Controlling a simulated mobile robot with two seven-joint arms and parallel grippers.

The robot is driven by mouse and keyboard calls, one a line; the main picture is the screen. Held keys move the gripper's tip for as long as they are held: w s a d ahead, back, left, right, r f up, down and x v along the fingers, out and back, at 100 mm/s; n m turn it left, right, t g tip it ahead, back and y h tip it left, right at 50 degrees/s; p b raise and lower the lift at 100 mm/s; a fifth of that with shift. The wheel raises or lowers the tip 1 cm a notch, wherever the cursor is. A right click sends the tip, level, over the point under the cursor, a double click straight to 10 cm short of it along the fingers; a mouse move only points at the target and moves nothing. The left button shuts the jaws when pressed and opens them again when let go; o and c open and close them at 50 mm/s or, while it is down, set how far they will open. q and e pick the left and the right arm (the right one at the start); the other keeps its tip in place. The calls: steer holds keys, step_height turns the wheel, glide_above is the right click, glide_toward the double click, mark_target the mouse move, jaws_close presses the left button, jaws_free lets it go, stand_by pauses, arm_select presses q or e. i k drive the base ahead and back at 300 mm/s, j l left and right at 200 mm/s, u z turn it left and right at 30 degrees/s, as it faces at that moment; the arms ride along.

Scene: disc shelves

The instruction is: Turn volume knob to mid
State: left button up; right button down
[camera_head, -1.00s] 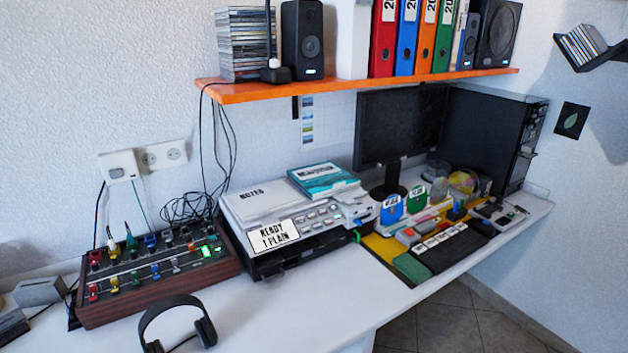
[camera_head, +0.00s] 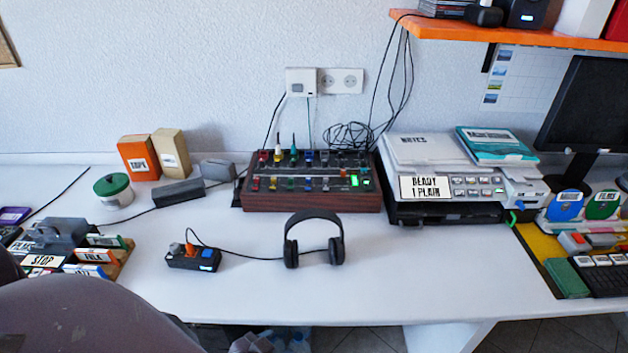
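A mixer-like box with a wooden case (camera_head: 312,201) stands on the white desk against the wall, left of the printer. Its top carries rows of small coloured knobs or sliders and a green lit display (camera_head: 358,181). I cannot tell which control is the volume knob or how it is set. A small black device (camera_head: 194,257) with an orange knob-like part and a blue lit spot lies nearer the front edge, with a cable to the headphones. A large dark rounded part of mine fills the lower left. Neither gripper is in view.
Black headphones (camera_head: 314,240) stand in front of the mixer box. A printer (camera_head: 447,208) is to its right. A green-lidded jar (camera_head: 113,190), boxes (camera_head: 139,158) and a labelled organiser (camera_head: 85,262) are at left. An orange shelf (camera_head: 520,35) overhangs upper right.

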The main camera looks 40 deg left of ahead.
mark_target(175, 249)
steer(key=u, duration=1.95)
